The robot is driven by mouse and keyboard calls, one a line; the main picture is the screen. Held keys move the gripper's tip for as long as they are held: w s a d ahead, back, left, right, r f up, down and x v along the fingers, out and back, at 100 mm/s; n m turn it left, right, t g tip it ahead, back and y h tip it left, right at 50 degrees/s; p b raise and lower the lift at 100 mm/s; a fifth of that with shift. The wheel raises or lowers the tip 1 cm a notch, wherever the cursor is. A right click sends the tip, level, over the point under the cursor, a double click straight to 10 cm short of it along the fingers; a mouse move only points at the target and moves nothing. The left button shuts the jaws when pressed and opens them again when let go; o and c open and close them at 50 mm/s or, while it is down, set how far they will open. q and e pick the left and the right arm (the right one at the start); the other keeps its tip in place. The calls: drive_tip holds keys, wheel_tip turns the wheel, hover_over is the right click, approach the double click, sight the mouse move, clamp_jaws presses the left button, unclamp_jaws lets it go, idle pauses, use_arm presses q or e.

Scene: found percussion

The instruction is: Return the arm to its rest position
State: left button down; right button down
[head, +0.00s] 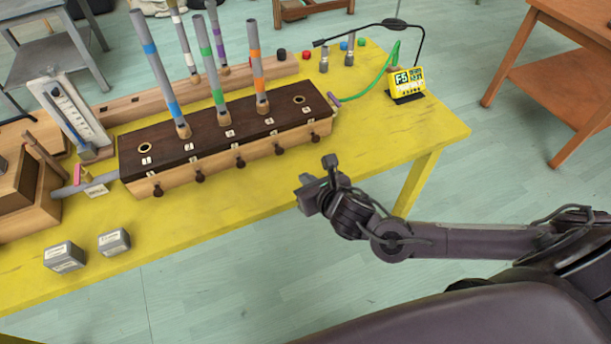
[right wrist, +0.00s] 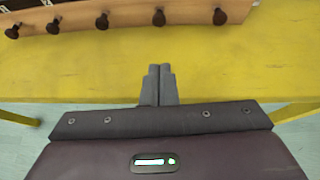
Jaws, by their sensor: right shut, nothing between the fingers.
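My right arm comes in from the right in the head view, and its gripper (head: 306,194) hangs near the front edge of the yellow table (head: 400,150). In the right wrist view the gripper's two grey fingers (right wrist: 159,84) are together with nothing between them. They point toward the table, and bare yellow tabletop shows around their tips. The gripper is apart from the wooden box with dark knobs (head: 230,160), which stands farther back. My left gripper is not in view.
Coloured-band tubes (head: 208,65) stand on the box. Two grey blocks (head: 64,257) lie at the front left. A yellow display (head: 405,83) with a green cable stands at the back right. A wooden stand (head: 575,85) is at the right. The table's right front is clear.

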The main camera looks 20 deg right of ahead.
drive_tip(key=s+a+r+m+g, duration=0.25)
drive_tip(key=s+a+m, duration=0.35)
drive_tip(key=m, duration=0.9)
drive_tip(key=s+d+f+m+g+h, duration=0.1)
drive_tip(key=s+d+m+g, duration=0.3)
drive_tip(key=m, duration=0.6)
drive_tip(key=s+d+f+m+g, duration=0.1)
drive_tip(key=s+d+m+g, duration=0.15)
drive_tip(key=s+m, duration=0.55)
wheel_tip(320, 180, down, 32)
drive_tip(key=r+m, duration=0.1)
drive_tip(key=m, duration=0.1)
drive_tip(key=s+d+f+g, duration=0.1)
drive_tip(key=s+d+f, duration=0.1)
drive_tip(key=s+f, duration=0.6)
drive_tip(key=s+d+f+g, duration=0.1)
drive_tip(key=s+f, duration=0.8)
drive_tip(key=s, duration=0.2)
drive_tip(key=shift+s+d, duration=0.35)
drive_tip(key=shift+d, duration=0.05)
